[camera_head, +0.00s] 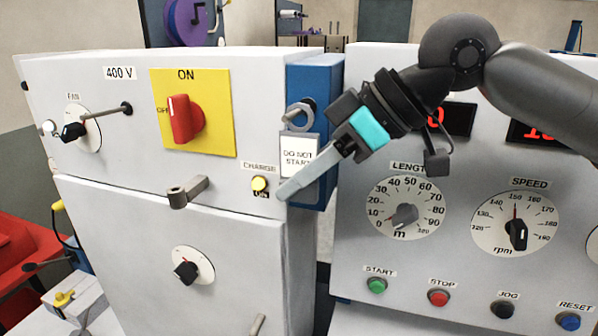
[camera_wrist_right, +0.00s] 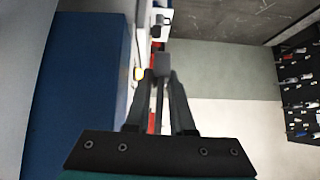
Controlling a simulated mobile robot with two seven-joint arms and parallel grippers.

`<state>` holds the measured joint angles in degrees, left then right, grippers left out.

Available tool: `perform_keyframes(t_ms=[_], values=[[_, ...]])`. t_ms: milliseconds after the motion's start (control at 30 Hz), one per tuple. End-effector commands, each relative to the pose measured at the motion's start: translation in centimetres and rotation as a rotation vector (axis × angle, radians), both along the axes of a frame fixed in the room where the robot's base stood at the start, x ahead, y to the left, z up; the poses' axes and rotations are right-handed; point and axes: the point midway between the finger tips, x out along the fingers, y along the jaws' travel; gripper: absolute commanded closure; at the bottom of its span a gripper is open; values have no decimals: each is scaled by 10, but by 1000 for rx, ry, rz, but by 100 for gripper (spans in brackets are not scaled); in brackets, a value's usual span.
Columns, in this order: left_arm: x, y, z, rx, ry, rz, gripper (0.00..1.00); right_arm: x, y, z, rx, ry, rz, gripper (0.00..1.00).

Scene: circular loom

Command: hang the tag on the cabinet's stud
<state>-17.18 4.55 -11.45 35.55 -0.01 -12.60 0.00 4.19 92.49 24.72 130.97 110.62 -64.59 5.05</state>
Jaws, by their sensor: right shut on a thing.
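The tag (camera_head: 299,155) is a white plate reading "DO NOT START" with a grey ring at its top. My right gripper (camera_head: 290,189) comes in from the right and is shut on the tag; its fingers cover the tag's lower edge. The tag hangs upright in front of the cabinet's blue side. The stud (camera_head: 105,112) is a thin grey rod with a dark base on the cabinet's (camera_head: 225,80) white front, left of the yellow switch plate and apart from the tag. In the right wrist view the fingers (camera_wrist_right: 161,78) are close together around a small grey piece. My left gripper is not in view.
A red switch (camera_head: 186,118) and a grey handle (camera_head: 187,192) stick out between tag and stud. A FAN knob (camera_head: 73,131) sits just left of the stud. A control panel (camera_head: 385,265) with dials and buttons stands at right. A blue panel (camera_wrist_right: 80,90) fills the wrist view's left.

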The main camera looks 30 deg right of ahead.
Motion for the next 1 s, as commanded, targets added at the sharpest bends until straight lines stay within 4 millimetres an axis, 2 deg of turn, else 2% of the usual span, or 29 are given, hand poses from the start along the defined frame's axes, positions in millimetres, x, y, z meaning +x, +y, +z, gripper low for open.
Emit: perform_keyframes(t_ms=[633, 1000], values=[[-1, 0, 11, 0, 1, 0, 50, -9, 11, 6, 0, -2, 1, 100], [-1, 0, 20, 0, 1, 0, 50, -33, 39, 11, -3, -2, 2, 100]])
